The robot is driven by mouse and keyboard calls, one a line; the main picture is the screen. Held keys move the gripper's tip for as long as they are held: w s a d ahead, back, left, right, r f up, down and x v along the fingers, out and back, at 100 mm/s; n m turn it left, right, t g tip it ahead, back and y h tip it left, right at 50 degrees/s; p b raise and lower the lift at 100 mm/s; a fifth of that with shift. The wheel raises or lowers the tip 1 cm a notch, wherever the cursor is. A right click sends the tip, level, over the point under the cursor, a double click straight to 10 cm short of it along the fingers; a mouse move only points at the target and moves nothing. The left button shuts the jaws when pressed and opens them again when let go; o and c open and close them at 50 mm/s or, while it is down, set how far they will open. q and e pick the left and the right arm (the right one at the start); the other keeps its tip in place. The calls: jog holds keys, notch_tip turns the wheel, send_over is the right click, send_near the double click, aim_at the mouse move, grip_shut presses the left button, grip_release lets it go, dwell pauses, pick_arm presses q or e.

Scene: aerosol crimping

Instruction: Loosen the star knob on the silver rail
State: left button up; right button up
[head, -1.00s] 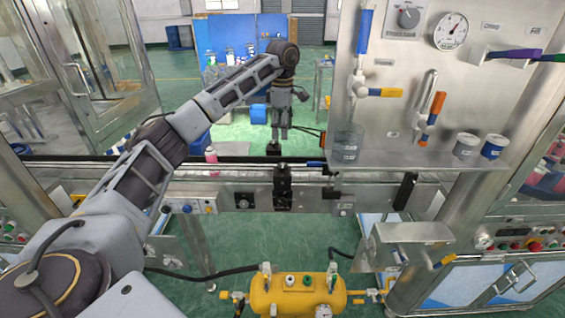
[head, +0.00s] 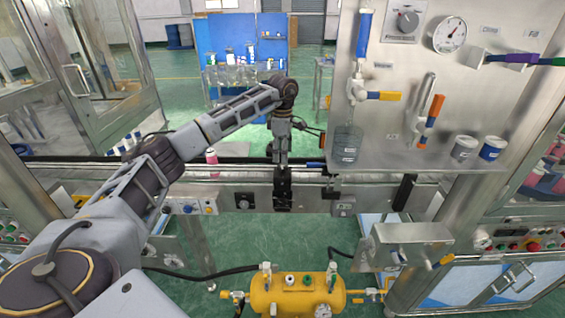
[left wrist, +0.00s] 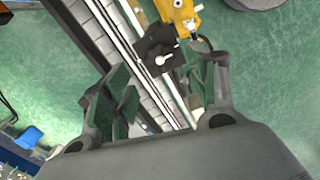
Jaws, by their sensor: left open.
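The silver rail (head: 225,195) runs across the middle of the head view, in front of the conveyor. A black clamp block (head: 282,192) sits on it. In the left wrist view a dark, lobed part (left wrist: 153,42) with a silver pin shows beyond the fingers; it looks like the star knob, but its outline is unclear. My left gripper (head: 280,160) points down just above the black block. In the left wrist view its fingers (left wrist: 165,88) are apart, with nothing held between them. I cannot tell whether they touch the block. My right gripper is out of view.
A steel panel (head: 405,125) with a gauge, valves and cups on its shelf (head: 410,161) stands close to the right. A pink bottle (head: 211,157) stands left of my gripper. A yellow tank (head: 290,293) is below the rail.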

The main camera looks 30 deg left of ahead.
aim_at(283, 166)
pick_arm(q)
jog(key=shift+f+p, duration=0.35)
jog(key=shift+f, duration=2.2)
jog(key=c, duration=1)
jog(key=shift+c, duration=0.2)
